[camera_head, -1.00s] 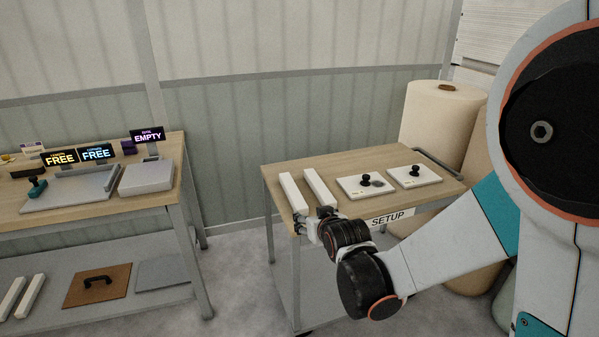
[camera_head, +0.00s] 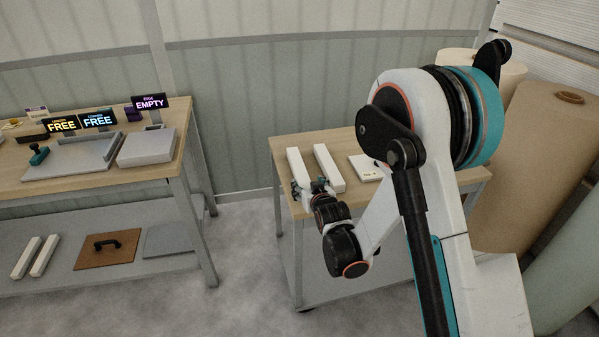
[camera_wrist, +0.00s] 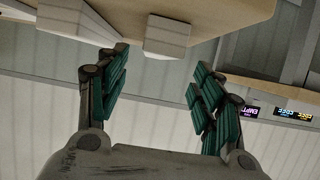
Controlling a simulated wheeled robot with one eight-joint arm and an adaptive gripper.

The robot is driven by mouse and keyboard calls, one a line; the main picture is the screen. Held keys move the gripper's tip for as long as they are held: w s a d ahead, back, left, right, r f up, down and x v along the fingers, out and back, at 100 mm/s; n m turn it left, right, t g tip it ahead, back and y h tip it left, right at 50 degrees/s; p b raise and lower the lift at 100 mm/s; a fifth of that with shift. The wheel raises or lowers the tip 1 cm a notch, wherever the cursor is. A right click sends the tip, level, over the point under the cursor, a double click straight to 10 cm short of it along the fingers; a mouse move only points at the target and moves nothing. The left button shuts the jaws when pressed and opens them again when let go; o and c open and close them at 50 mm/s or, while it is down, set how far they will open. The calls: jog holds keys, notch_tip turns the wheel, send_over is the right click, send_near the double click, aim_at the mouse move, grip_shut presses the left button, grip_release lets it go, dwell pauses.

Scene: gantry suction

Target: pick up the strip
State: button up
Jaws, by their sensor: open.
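Two long white strips lie side by side on the wooden-topped table: the left strip (camera_head: 298,166) and the right strip (camera_head: 328,167). My gripper (camera_head: 310,186) is at the near end of the left strip, with its fingers spread. In the wrist view, which is upside down, the open green-padded fingers of my gripper (camera_wrist: 158,80) have nothing held between them. A strip's end (camera_wrist: 167,37) shows just past the gap between the fingertips; the other strip (camera_wrist: 75,20) is partly behind the left finger. Whether the fingers straddle the left strip is unclear.
The table (camera_head: 284,150) also bears a white plate (camera_head: 364,167), partly hidden by my arm. A bench (camera_head: 100,180) with lit signs stands at left; its lower shelf holds two more white strips (camera_head: 33,257) and a brown board (camera_head: 108,249). Large rolls (camera_head: 540,165) stand at right.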

aim_at(304, 180)
jog(key=shift+x, duration=1.1)
jog(key=b+x, duration=0.1)
jog(key=x, duration=0.1)
jog(key=b+x, duration=0.1)
jog(key=x, duration=0.1)
jog(key=shift+d+f+b, duration=0.1)
jog(key=shift+f+b, duration=0.2)
jog(key=shift+b, duration=0.05)
jog(key=shift+w, duration=0.45)
jog(key=c, duration=1.4)
jog(key=shift+o, duration=0.2)
